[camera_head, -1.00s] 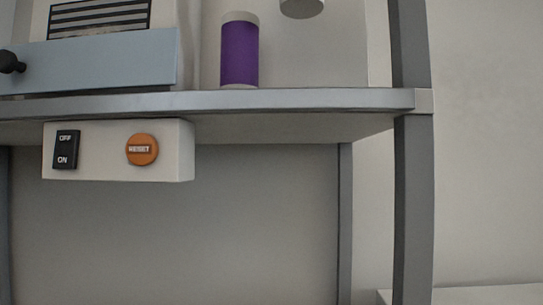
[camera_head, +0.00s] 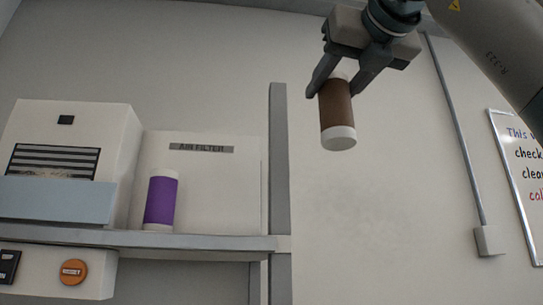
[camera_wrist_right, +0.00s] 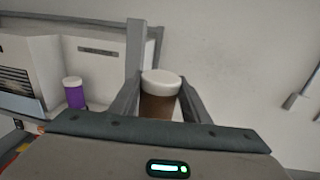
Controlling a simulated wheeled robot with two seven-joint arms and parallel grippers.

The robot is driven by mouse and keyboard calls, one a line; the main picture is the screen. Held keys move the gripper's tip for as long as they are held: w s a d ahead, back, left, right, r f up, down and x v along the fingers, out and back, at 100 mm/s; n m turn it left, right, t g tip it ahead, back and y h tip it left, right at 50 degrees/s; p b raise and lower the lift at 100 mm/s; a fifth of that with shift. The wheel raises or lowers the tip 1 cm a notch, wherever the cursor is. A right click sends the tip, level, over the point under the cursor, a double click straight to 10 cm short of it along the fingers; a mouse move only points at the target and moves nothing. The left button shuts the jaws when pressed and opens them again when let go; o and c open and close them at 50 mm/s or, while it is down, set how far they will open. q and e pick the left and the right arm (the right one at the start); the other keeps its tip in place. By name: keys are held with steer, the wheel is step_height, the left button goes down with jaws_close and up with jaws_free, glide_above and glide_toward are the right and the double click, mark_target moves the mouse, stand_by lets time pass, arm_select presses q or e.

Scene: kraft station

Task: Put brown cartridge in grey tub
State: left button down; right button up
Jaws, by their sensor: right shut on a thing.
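The brown cartridge (camera_head: 336,108) has white end caps and hangs slightly tilted, high up to the right of the shelf post. My right gripper (camera_head: 333,88) is shut on it, with a finger on each side near its upper end. In the right wrist view the cartridge (camera_wrist_right: 159,98) stands between the two fingers, its white cap facing up in the picture. The grey tub is in neither view. My left gripper is not in view.
A purple cartridge (camera_head: 161,202) stands on the shelf (camera_head: 200,241) in front of the air filter panel (camera_head: 215,170). A grey post (camera_head: 279,180) rises at the shelf's end. A whiteboard (camera_head: 520,180) hangs at right. The space below the held cartridge looks clear.

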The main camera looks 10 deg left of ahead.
mark_target(324, 124)
steer(key=w+a+f+n+g+y, duration=0.2)
steer(key=w+a+f+n+y, duration=0.15)
steer(key=w+f, duration=1.45)
steer(key=w+d+f+n+g+y+b, duration=0.1)
steer(key=w+f+n+g+y+b, duration=0.2)
steer(key=f, duration=2.8)
steer(key=s+d+f+m+t, duration=0.1)
steer(key=s+d+f, duration=0.25)
steer(key=f, duration=0.95)
steer(key=s+d+f+m, duration=0.2)
steer(key=d+f, duration=0.3)
steer(key=f, duration=0.9)
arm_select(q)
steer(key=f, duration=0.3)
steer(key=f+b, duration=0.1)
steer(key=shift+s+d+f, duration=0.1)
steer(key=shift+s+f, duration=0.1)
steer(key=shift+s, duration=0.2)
arm_select(e)
steer(key=s+d+f+m+t+h, duration=0.1)
steer(key=s+d+f+h, duration=0.1)
steer(key=s+d+f, duration=0.2)
steer(key=s+d+f+m+t+h, duration=0.1)
steer(key=s+d+f, duration=0.4)
steer(key=s+f, duration=0.6)
steer(key=shift+s+d+t+h, duration=0.15)
steer(key=shift+s+t+h, duration=0.45)
steer(key=shift+s+h, duration=0.4)
